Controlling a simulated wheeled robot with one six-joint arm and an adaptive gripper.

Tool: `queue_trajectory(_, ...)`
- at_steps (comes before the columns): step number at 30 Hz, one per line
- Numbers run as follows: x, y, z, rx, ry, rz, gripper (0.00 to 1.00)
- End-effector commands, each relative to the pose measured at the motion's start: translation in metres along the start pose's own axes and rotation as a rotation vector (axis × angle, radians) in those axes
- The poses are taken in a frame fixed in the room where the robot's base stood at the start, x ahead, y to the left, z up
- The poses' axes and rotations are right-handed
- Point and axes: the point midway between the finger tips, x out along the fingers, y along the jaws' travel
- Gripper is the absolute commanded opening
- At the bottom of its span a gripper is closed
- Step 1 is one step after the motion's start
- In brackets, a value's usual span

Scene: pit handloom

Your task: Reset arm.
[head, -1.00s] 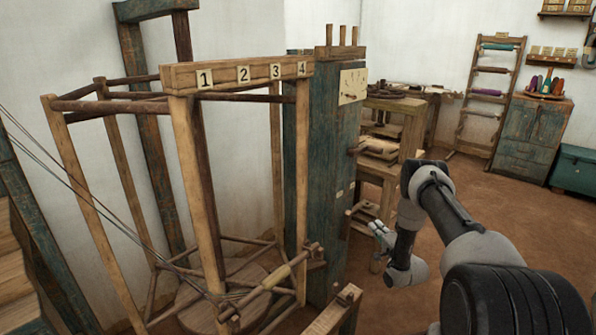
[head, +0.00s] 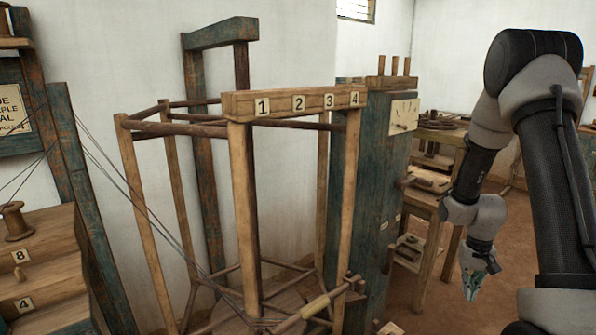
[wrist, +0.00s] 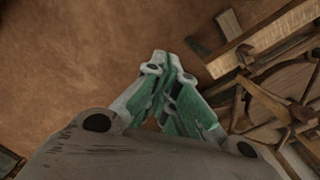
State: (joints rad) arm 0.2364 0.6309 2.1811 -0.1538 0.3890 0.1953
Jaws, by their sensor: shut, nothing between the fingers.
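My arm rises at the right of the head view and bends over, with my gripper (head: 482,282) hanging low at its end. In the wrist view my gripper (wrist: 170,70) shows its green and grey fingers drawn together, with nothing between them. It points down over the brown earthen floor (wrist: 75,50). It touches nothing that I can see.
A wooden frame with number plates 1 to 4 (head: 290,103) stands left of my arm, beside a blue-green cabinet (head: 365,170). Dark threads run to the frame from the left. A wooden bench (head: 440,160) stands behind. Numbered steps (head: 50,265) hold a spool (head: 14,222).

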Motion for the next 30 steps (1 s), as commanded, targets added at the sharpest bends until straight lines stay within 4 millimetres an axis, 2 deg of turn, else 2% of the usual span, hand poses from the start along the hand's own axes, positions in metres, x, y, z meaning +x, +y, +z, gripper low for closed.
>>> queue_trajectory(1,-0.033,-0.002,0.017,-0.025,-0.014,0.004,0.00)
queue_trajectory(3,-0.071,-0.004,0.044,-0.061,-0.047,0.008,0.00)
queue_trajectory(9,-0.163,-0.011,0.124,-0.143,-0.082,-0.005,0.00)
queue_trajectory(12,-0.198,-0.014,0.161,-0.172,-0.065,-0.018,0.00)
queue_trajectory(15,-0.226,-0.018,0.194,-0.189,-0.017,-0.034,0.00)
queue_trajectory(18,-0.249,-0.021,0.218,-0.202,0.070,-0.053,0.00)
queue_trajectory(24,-0.289,-0.026,0.241,-0.238,0.293,-0.085,0.00)
queue_trajectory(30,-0.315,-0.029,0.248,-0.262,0.422,-0.106,0.00)
